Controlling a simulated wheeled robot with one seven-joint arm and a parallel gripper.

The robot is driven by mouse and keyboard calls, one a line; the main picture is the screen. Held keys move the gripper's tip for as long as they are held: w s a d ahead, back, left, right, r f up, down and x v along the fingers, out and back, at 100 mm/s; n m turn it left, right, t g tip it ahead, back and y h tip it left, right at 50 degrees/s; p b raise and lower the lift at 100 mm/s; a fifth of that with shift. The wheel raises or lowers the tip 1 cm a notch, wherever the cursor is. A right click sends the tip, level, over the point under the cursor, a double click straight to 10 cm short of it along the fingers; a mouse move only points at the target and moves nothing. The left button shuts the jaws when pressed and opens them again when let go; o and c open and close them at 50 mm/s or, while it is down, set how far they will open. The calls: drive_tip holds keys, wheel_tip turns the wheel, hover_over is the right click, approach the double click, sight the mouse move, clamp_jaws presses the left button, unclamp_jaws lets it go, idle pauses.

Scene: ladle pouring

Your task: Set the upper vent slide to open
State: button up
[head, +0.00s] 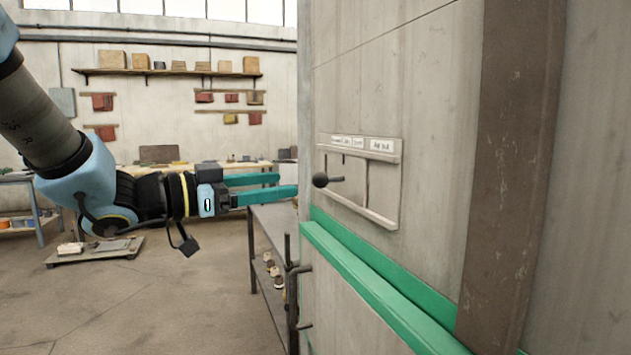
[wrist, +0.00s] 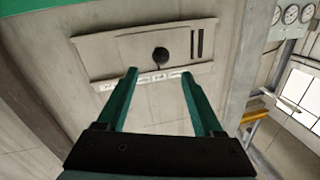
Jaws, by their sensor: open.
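The vent slide (head: 381,190) is a pale plate between two rails on the grey wall, with a round black knob (head: 320,180) sticking out on a short stem. Small white labels (head: 380,145), too small to read surely, sit on the top rail. In the wrist view, the knob (wrist: 160,54) shows on the plate, with dark narrow slots (wrist: 196,42) to its right. My gripper (head: 287,184) has teal fingers, apart and empty. In the head view its tips are just left of the knob. In the wrist view the knob lies beyond the gap between the fingertips (wrist: 158,74), not gripped.
A green rail (head: 370,285) juts from the wall below the vent. A brown upright post (head: 515,160) stands to its right. A workbench (head: 272,228) and a dark metal handle (head: 293,300) are below my gripper. Open floor (head: 150,300) lies at left.

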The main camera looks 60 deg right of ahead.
sight(313, 180)
drive_tip(key=p+x, duration=0.2)
drive_tip(key=x, duration=0.7)
drive_tip(key=shift+d+f, duration=0.1)
drive_tip(key=shift+d, duration=0.2)
clamp_jaws()
idle(1.0)
